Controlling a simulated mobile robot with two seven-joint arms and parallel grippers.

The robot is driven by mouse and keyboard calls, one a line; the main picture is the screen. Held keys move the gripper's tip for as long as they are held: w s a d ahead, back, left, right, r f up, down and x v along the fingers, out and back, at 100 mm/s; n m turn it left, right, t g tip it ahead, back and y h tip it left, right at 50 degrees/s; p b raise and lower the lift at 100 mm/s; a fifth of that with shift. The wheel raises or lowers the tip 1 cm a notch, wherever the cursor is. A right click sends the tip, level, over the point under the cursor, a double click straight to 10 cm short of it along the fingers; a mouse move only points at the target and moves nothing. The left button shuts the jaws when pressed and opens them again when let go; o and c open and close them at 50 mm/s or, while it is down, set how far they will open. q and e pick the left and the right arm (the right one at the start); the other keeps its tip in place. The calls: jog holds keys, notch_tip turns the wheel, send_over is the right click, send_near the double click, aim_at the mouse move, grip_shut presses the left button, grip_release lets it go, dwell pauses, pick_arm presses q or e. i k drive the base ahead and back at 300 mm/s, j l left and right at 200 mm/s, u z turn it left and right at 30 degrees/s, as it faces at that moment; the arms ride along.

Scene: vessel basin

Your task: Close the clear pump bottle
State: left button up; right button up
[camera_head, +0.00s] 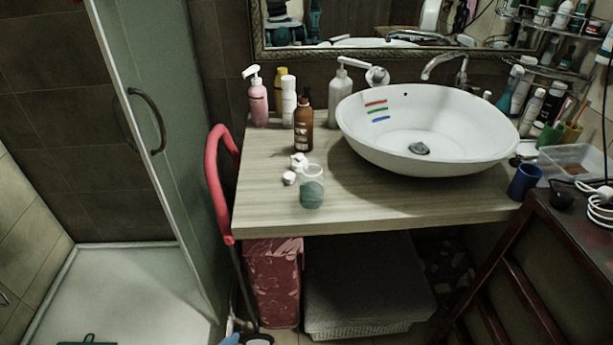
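A clear, short bottle (312,189) with greenish contents stands upright near the front edge of the wooden counter, left of the basin. Its top looks open, with no pump on it. A white pump head (298,161) lies on the counter just behind and left of it, with a white round part (289,178) beside it. I cannot tell whether these two white parts are joined. Neither of my grippers shows in the head view.
A brown bottle (304,128), a pink pump bottle (258,102), a white bottle (289,100) and a pale grey pump bottle (339,98) stand behind. The white basin (430,135) is at right. A blue cup (523,182) stands at the right edge. The counter's front left is clear.

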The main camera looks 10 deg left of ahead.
aim_at(312, 178)
jog(key=k+l, duration=0.1)
jog(key=l, duration=0.35)
jog(key=k+l, duration=0.1)
jog(key=l, duration=0.4)
jog(key=k+l, duration=0.1)
jog(key=l, duration=0.35)
jog(key=z, duration=0.05)
